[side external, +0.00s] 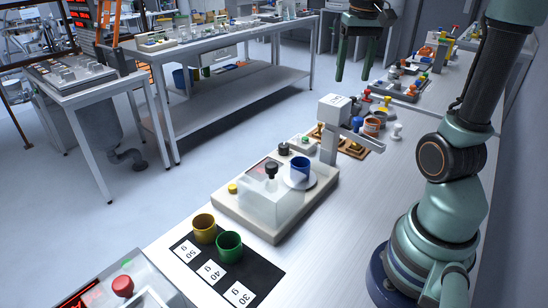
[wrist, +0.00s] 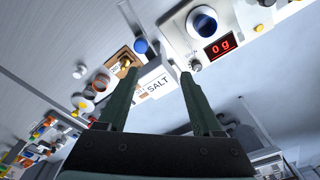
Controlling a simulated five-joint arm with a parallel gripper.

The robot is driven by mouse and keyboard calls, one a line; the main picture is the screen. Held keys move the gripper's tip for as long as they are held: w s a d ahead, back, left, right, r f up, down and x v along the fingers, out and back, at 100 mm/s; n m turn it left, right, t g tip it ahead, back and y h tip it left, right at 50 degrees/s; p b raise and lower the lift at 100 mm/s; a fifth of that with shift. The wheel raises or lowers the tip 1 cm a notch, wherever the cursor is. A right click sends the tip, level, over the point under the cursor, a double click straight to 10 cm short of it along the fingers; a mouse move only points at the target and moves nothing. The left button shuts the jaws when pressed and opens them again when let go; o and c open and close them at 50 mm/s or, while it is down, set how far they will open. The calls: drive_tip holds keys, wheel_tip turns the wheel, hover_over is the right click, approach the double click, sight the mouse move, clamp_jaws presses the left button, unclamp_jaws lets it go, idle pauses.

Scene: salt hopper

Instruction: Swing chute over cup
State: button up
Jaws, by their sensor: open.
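The pale salt hopper (side external: 334,112) stands on a post behind the scale; its top reads SALT in the wrist view (wrist: 157,88). Its chute (side external: 362,140) reaches right in the side view, away from the blue cup. The blue cup (side external: 300,169) stands on the round pan of the scale (side external: 229,208); the cup also shows in the wrist view (wrist: 202,23). The scale display (wrist: 220,47) reads 0 g. My gripper (side external: 354,76) points down, open and empty, above and behind the hopper. In the wrist view its fingers (wrist: 158,74) frame the SALT label.
A clear cover (side external: 266,203) with a black knob sits beside the cup. A yellow cup (side external: 204,228) and a green cup (side external: 229,246) stand on a black mat (side external: 263,274) marked in grams. Small parts on a wooden tray (side external: 352,147) crowd the hopper's far side. The bench's right front is clear.

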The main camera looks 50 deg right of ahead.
drive_tip(key=a+f+n+t, duration=0.2)
drive_tip(key=a+n, duration=0.2)
drive_tip(key=a, duration=0.6)
drive_tip(key=a+f+n+t, duration=0.25)
drive_tip(key=a+n, duration=0.25)
drive_tip(key=a, duration=0.6)
drive_tip(key=w+a+f+n+g, duration=0.1)
drive_tip(key=w+f+n+g, duration=0.1)
drive_tip(key=w+n, duration=0.5)
drive_tip(key=w+a+f+n+g, duration=0.2)
drive_tip(key=w+n, duration=0.6)
drive_tip(key=shift+w+f+y, duration=0.25)
drive_tip(key=shift+f+y, duration=0.05)
drive_tip(key=m+g, duration=0.1)
drive_tip(key=m, duration=1.7)
approach(359, 119)
wheel_tip(359, 119, down, 8)
drive_tip(key=shift+w+f, duration=0.2)
drive_tip(key=shift+f, duration=0.05)
